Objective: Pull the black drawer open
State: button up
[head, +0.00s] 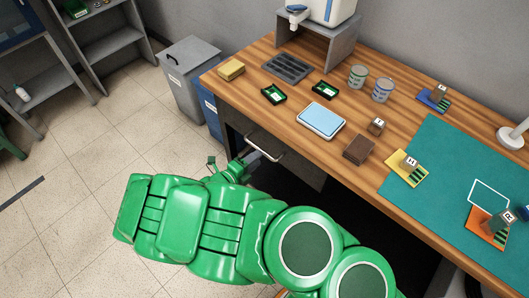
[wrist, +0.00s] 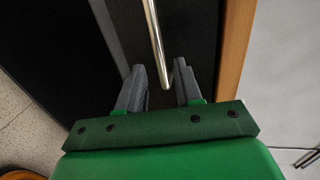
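The black drawer (head: 300,170) sits under the left part of the wooden desk, with a metal bar handle (head: 268,148) on its front. It looks shut. My gripper (head: 246,160) is close to the handle's left part in the head view. In the wrist view my gripper (wrist: 160,78) is open, with its two grey fingers apart. The silver handle (wrist: 154,38) runs down from the top edge, its lower end showing between the fingers. The dark drawer front (wrist: 192,35) lies behind it. I cannot tell whether either finger touches the handle.
The wooden desk (head: 343,152) holds a blue-lidded box (head: 321,119), a brown block (head: 359,150), cans, small trays and a teal mat (head: 425,160). A grey bin (head: 190,75) and a blue bin (head: 211,112) stand left of the desk.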

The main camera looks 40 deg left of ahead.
aim_at(264, 152)
jog(key=shift+x, duration=2.7)
jog(key=shift+c, duration=0.5)
grip_shut()
